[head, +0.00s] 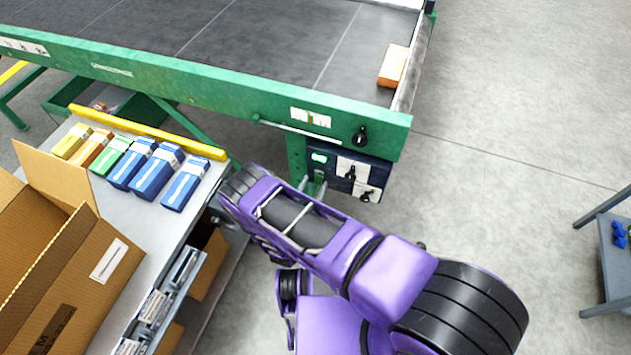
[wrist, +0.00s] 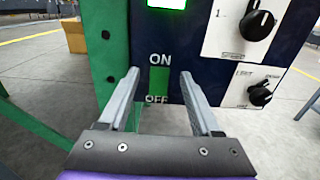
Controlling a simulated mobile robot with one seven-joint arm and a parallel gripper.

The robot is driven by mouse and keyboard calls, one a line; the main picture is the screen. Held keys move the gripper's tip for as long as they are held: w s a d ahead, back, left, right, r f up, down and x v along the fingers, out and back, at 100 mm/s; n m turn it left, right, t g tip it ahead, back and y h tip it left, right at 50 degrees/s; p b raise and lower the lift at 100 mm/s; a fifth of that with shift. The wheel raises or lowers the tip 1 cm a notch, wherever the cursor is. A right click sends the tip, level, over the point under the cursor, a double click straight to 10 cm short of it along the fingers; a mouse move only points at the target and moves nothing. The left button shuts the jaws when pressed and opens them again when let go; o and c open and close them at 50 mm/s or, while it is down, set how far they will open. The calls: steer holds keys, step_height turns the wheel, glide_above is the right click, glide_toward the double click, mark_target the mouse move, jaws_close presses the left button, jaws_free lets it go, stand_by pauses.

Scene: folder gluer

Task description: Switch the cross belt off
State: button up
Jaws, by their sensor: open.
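A dark blue control box (head: 338,166) hangs under the right end of the green conveyor frame. In the wrist view, the box front (wrist: 192,52) bears the words ON and OFF, with a green upright patch (wrist: 159,80) between them. I cannot tell whether this patch is raised. A green lit window (wrist: 167,3) is above it. Two black knobs, an upper one (wrist: 258,22) and a lower one (wrist: 260,94), sit on white plates to the right. My gripper (wrist: 159,74) is open and empty, with its fingertips on either side of the ON/OFF marking. Contact cannot be told.
A dark belt (head: 250,40) carries an orange box (head: 393,66). Another black knob (head: 361,136) is on the green frame (head: 225,95), near a metal rod. A table (head: 150,215) with several small cartons and an open cardboard box (head: 70,255) stands left.

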steer(key=shift+x, duration=0.85)
steer(key=shift+c, duration=0.3)
jaws_close()
